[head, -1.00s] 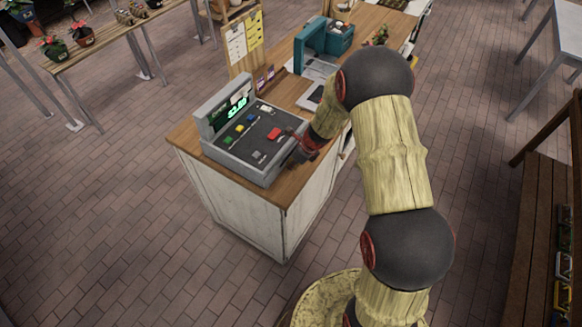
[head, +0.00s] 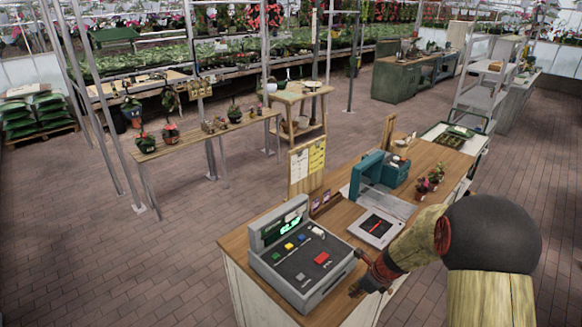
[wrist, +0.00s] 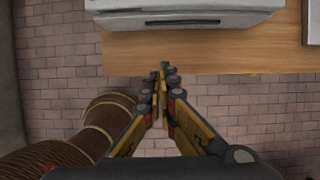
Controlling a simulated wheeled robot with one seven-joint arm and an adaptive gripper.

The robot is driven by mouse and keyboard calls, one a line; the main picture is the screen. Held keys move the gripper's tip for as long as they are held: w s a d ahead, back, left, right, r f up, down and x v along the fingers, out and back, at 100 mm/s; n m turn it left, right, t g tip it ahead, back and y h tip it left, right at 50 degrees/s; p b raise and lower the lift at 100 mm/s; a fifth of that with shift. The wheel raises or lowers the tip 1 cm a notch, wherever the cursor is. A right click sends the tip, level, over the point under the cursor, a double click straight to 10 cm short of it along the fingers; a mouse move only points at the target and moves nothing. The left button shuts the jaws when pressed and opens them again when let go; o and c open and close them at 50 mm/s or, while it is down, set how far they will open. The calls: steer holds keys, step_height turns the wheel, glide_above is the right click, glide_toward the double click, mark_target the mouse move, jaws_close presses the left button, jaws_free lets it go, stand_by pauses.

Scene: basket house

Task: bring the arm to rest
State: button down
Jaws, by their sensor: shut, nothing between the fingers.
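My gripper (head: 362,283) is at the right side of the counter in the head view, beside the cash register (head: 303,258) and apart from it. In the wrist view its two fingers (wrist: 162,75) meet at the tips, shut and empty. The fingertips point at the edge of the wooden counter (wrist: 200,50), with the brick floor showing below. My arm reaches in from the lower right of the head view, bent at a dark round joint.
The counter also holds a tablet-like device (head: 376,228), a teal machine (head: 378,172) and small potted plants (head: 430,180). A wooden bench (head: 205,135) with pots stands behind. The brick floor (head: 120,260) at left is clear.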

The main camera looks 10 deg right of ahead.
steer(key=s+a+r+n+h+b, duration=0.1)
steer(key=s+a+r+n+b, duration=0.1)
steer(key=s+r+n+b, duration=0.3)
steer(key=s+a+r+n+t+h+b, duration=0.1)
steer(key=s+a+r+n+b, duration=0.2)
steer(key=s+n, duration=1)
steer(key=s+a+r+n+t+b, duration=0.1)
steer(key=s+a+r+n+b, duration=0.2)
steer(key=s+r+n+b, duration=0.4)
steer(key=s+r+n, duration=0.1)
steer(key=s+n, duration=0.1)
steer(key=n, duration=0.1)
steer(key=shift+s+a+h, duration=0.2)
steer(key=shift+s+h, duration=0.15)
steer(key=shift+h, duration=0.05)
